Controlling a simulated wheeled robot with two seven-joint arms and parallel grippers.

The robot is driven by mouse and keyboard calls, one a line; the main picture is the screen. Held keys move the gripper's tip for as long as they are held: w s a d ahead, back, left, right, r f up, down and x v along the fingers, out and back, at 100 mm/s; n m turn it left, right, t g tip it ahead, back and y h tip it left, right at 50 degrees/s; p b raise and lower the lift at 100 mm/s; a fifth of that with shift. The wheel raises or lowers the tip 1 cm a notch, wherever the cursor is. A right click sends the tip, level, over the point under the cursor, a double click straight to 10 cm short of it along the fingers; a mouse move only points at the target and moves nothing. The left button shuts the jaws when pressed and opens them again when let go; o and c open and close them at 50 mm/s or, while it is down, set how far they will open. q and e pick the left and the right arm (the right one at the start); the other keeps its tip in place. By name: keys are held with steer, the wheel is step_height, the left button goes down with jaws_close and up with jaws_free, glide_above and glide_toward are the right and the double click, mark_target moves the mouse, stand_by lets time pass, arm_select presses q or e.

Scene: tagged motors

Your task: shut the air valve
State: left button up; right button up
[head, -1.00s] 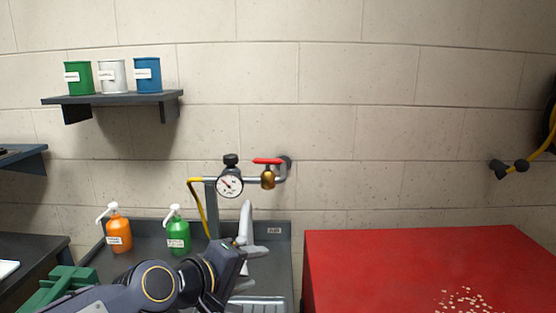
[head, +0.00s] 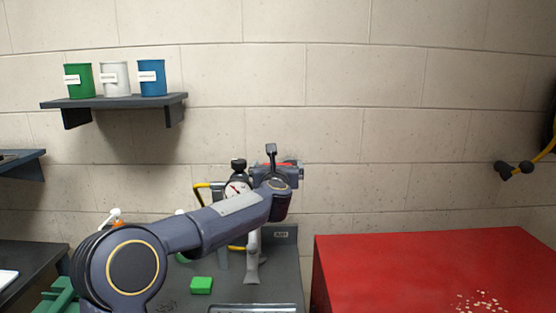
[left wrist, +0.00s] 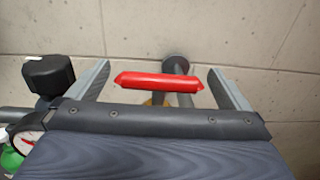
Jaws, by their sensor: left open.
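The air valve's red lever (left wrist: 160,82) lies level, left to right, between the two fingers of my left gripper (left wrist: 158,70) in the left wrist view. The fingers are open, with a gap at each end of the lever. In the head view only a sliver of the red lever (head: 270,164) shows behind my left gripper (head: 272,160). The brass valve body is mostly hidden by the gripper; a bit of brass (left wrist: 158,99) shows below the lever. A grey pipe runs to a round wall flange (left wrist: 175,62). My right gripper is not in view.
A pressure gauge (head: 237,188) with a black knob (left wrist: 48,75) stands just left of the valve, close to the left finger. A yellow hose (head: 203,186) hangs beside it. A green block (head: 201,285) lies on the bench below. A red cabinet (head: 420,265) stands right.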

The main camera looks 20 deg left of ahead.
arm_select(q)
steer(key=shift+x, duration=1.15)
steer(key=c, duration=0.9)
steer(key=shift+f+m+t+h+b, duration=0.25)
steer(key=shift+m+h+b, duration=0.35)
steer(key=shift+h+b, duration=0.3)
steer(key=shift+d+r+m+t+h+b, duration=0.1)
steer(key=shift+m+t+h+b, duration=0.15)
steer(key=shift+m+h, duration=0.4)
steer(key=shift+d+r+m+t+h+b, duration=0.15)
steer(key=shift+m+h+b, duration=0.15)
steer(key=shift+h, duration=0.55)
